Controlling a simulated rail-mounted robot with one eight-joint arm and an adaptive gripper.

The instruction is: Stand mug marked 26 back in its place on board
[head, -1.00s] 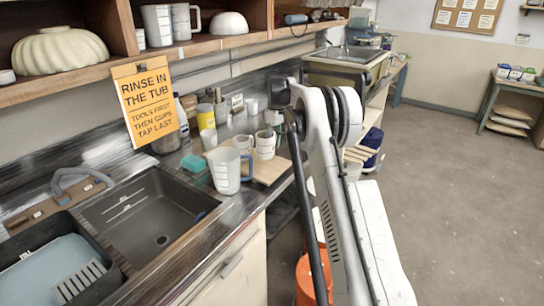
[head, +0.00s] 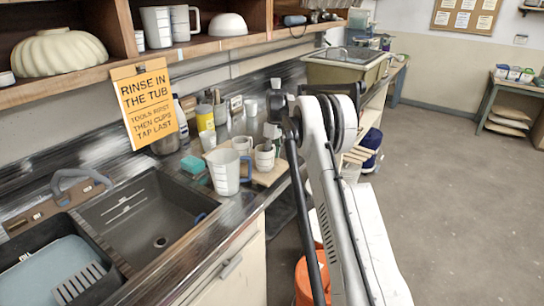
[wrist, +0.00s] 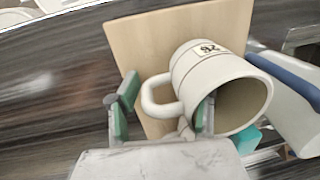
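The left finger shows a gap to the handle; the right one overlaps the mug's rim, and contact cannot be told. In the head view a pale mug (head: 264,158) shows at the board (head: 270,179), just below my gripper (head: 272,132).
A teal sponge (head: 193,164) and the sink (head: 150,215) are to the left.

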